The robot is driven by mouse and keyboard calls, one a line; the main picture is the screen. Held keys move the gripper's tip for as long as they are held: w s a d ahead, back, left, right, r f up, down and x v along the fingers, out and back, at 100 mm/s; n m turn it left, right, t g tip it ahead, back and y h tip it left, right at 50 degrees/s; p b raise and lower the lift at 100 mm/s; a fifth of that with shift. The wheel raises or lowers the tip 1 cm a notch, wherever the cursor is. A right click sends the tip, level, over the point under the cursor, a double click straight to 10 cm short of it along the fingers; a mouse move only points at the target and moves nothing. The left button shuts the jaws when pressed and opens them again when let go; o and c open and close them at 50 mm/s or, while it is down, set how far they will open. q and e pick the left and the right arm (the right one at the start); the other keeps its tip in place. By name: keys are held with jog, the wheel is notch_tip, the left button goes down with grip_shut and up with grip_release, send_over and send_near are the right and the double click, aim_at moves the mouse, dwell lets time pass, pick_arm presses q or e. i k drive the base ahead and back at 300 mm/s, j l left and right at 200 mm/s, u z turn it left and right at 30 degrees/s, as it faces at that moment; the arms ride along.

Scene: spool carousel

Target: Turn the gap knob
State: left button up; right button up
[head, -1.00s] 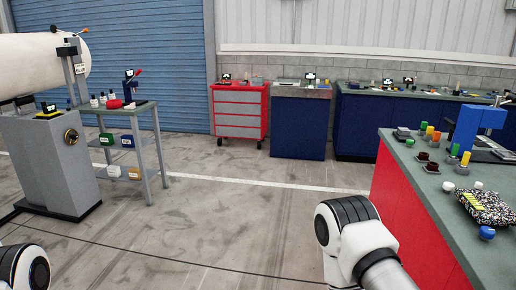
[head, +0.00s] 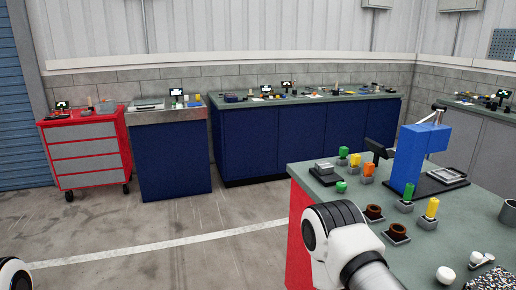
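I cannot make out a gap knob in the head view now. Neither of my grippers is in view. Only a white and black link of my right arm shows at the bottom middle, in front of the red bench, and a small piece of my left arm shows at the bottom left corner.
A red-sided bench (head: 299,235) with a green top stands close on the right. It carries a blue press (head: 408,160), a yellow spool (head: 432,208) and small parts. A red drawer cart (head: 84,150) and blue cabinets (head: 300,138) line the back wall. Open floor lies left.

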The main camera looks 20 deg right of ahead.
aim_at(341, 186)
jog(key=i+z, duration=0.1)
jog(key=i, duration=0.85)
jog(key=i+j+z, duration=0.1)
jog(key=i, duration=0.85)
jog(key=i+z, duration=0.25)
jog(key=z, duration=0.2)
jog(key=i+j+z, duration=0.15)
jog(key=z, duration=0.25)
jog(key=i+j+z, duration=0.2)
jog(key=z, duration=0.25)
jog(key=i+j+z, duration=0.25)
jog(key=z, duration=0.2)
jog(key=i+j+z, duration=0.15)
jog(key=j+z, duration=0.15)
jog(key=z, duration=0.15)
jog(key=i+j+z, duration=0.15)
jog(key=z, duration=0.15)
jog(key=i+j+z, duration=0.1)
jog(key=j+z, duration=0.2)
